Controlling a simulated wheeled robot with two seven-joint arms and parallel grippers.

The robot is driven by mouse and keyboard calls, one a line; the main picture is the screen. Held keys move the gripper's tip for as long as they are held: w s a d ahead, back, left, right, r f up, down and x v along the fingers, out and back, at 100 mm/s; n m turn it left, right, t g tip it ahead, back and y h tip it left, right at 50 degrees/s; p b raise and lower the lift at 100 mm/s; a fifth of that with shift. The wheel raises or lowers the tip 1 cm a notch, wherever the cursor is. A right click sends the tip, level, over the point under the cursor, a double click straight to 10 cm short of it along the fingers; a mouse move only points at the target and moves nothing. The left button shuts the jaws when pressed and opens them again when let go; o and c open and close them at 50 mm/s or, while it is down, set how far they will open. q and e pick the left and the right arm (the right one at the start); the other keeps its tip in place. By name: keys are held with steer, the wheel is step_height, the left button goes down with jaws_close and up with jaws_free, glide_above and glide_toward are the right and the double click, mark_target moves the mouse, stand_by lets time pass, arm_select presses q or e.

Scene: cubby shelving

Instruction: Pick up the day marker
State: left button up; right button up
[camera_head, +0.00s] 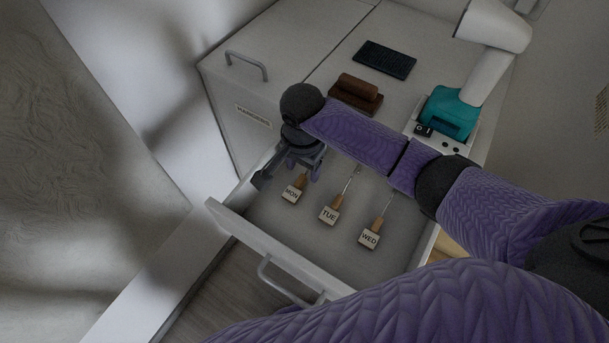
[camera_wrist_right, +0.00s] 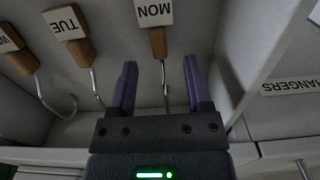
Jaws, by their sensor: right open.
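Three day markers with wooden handles, white labelled heads and thin metal hooks lie in an open drawer (camera_head: 300,232). In the head view they are the MON marker (camera_head: 293,190), the TUE marker (camera_head: 329,215) and the WED marker (camera_head: 370,236), from left to right. My right gripper (camera_head: 287,177) is over the drawer's left side, by the MON marker. In the right wrist view the open fingers of my right gripper (camera_wrist_right: 158,85) stand either side of the MON marker's metal shank (camera_wrist_right: 164,85); its head (camera_wrist_right: 153,13) lies beyond the fingertips. Whether they touch is unclear. My left gripper is not in view.
The drawer's side wall (camera_wrist_right: 262,60) is close to my right gripper. The cabinet has a HANGERS label and a handle (camera_head: 246,62). On its top are a brown wooden block (camera_head: 357,92), a dark ridged pad (camera_head: 385,59) and a teal and white device (camera_head: 447,112).

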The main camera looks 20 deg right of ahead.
mark_target(303, 176)
step_height(303, 176, down, 3)
steer(key=shift+f+b, duration=0.15)
steer(key=shift+b, duration=0.35)
steer(key=shift+r, duration=0.2)
steer(key=shift+c, duration=0.2)
jaws_close()
